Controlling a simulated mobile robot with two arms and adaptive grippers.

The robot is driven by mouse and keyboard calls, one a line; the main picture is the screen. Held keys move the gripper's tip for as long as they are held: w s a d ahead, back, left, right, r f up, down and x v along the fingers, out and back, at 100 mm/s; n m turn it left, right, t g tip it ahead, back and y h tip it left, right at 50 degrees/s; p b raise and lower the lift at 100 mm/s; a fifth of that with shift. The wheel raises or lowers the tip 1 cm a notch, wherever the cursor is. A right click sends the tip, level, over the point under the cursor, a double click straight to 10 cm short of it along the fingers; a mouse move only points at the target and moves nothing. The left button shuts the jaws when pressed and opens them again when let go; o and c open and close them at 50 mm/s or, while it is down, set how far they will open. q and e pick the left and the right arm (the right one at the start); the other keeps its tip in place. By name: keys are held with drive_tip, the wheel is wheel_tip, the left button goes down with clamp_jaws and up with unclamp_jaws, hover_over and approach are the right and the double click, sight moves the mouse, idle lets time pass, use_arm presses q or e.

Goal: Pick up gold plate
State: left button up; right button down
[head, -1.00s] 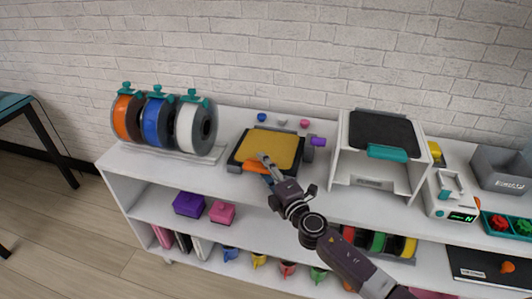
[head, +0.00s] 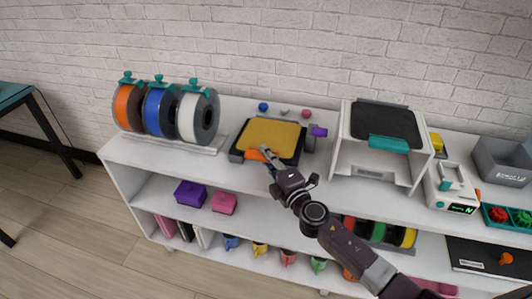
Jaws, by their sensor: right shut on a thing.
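The gold plate (head: 273,131) is a flat, square sheet at the black printer bed (head: 302,145) on top of the white shelf unit. An orange tab (head: 254,155) shows at its front edge. My right gripper (head: 265,150) comes in from the lower right and is shut at this front edge, on the plate by its orange tab. The fingers hide part of the edge. I cannot tell how far the plate stands clear of the bed. My left gripper is not in view.
Orange, blue and white spools (head: 197,117) stand left of the bed. A white machine with a dark top (head: 382,122) stands further right. The brick wall is close behind.

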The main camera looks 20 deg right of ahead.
wheel_tip(320, 180, up, 10)
drive_tip(key=p, duration=0.5)
wheel_tip(320, 180, up, 10)
drive_tip(key=p, duration=0.2)
drive_tip(key=shift+f, duration=0.25)
